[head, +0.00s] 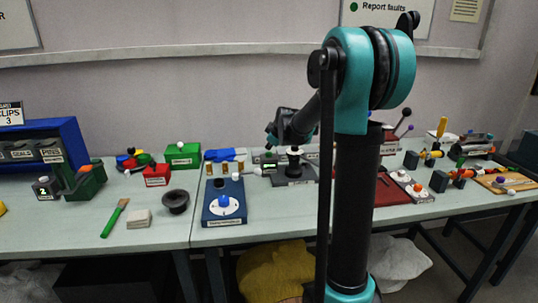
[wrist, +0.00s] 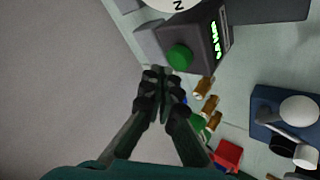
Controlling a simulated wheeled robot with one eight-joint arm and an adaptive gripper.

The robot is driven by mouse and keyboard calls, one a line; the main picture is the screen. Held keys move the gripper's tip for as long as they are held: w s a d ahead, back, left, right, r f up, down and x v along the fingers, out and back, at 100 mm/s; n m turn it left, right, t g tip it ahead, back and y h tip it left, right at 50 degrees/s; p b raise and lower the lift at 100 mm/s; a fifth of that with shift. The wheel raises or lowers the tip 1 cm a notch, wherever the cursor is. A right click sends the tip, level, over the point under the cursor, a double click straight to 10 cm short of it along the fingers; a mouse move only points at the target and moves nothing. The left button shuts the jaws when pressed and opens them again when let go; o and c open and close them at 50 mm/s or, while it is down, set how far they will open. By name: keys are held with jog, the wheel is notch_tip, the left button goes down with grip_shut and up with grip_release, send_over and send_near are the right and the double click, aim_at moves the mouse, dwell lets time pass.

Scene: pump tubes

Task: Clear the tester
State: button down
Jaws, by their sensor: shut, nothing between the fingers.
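The tester appears to be the dark box (wrist: 205,45) in the wrist view, with a green button (wrist: 180,57) and a lit green display (wrist: 217,38) whose text I cannot read. Part of it shows behind my arm's end in the head view as a small lit green display (head: 268,160). My gripper (wrist: 160,75) is shut and empty, its tips just short of the green button in the picture; I cannot tell the gap. I see nothing held on the tester. In the head view the fingertips are hard to make out against the arm.
Several brass cylinders (wrist: 204,88) stand beside the tester. A blue base with a white disc (head: 225,207) stands in front, near a black cup (head: 176,201). Green (head: 183,155) and red (head: 156,175) boxes stand left. A dark red tray (head: 388,190) is to the right.

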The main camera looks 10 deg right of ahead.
aim_at(270, 154)
jog(key=shift+r, duration=2.55)
